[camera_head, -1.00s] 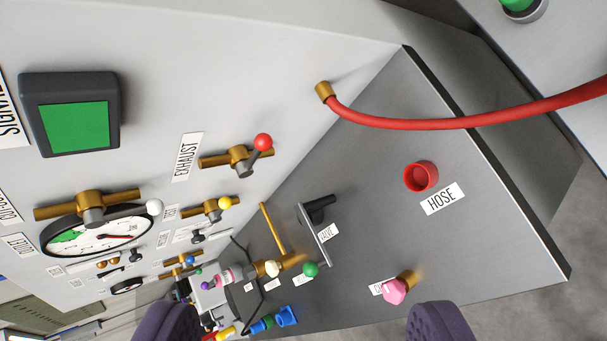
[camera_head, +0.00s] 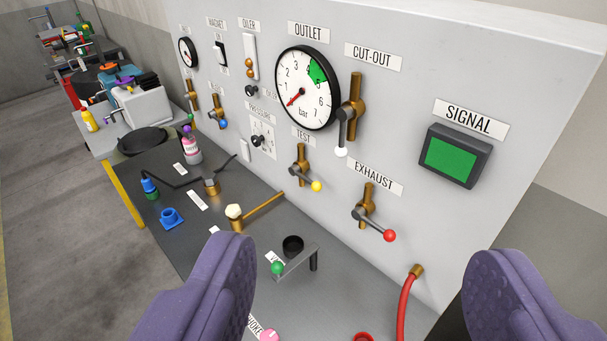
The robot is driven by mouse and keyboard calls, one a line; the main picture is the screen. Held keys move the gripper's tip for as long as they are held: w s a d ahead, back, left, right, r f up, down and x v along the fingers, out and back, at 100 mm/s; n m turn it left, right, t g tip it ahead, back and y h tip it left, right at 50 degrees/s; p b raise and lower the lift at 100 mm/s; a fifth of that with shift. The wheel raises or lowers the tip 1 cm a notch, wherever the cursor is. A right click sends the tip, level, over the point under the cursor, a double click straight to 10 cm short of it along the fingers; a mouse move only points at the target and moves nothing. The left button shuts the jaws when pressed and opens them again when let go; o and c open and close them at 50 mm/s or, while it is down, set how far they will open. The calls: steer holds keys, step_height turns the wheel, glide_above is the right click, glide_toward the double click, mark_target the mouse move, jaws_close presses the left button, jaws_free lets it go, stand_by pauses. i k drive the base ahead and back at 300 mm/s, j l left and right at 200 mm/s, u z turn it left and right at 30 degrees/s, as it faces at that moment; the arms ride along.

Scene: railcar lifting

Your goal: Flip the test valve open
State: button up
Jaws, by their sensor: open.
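The test valve (camera_head: 302,167) is a brass body on the light grey panel, under the label TEST. Its grey lever slants down and right to a yellow ball (camera_head: 316,186). My gripper (camera_head: 360,252) shows as two purple padded fingers, wide apart, with nothing between them. The fingers are in the lower part of the picture, and the test valve appears above and left of the gap's middle. The gripper is apart from the valve.
The exhaust valve (camera_head: 369,205) with a red ball is right of the test valve; the cut-out valve (camera_head: 354,105) with a white ball is above. A red hose (camera_head: 404,305) hangs right.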

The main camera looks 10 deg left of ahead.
mark_target(295, 169)
steer(key=j, duration=0.3)
steer(key=i+j, duration=0.1)
steer(key=j, duration=0.65)
steer(key=j+z, duration=0.1)
steer(key=j, duration=0.65)
steer(key=i+l, duration=0.15)
steer(key=i, duration=0.4)
steer(key=i+l+z, duration=0.1)
steer(key=i, duration=0.45)
steer(key=l, duration=0.1)
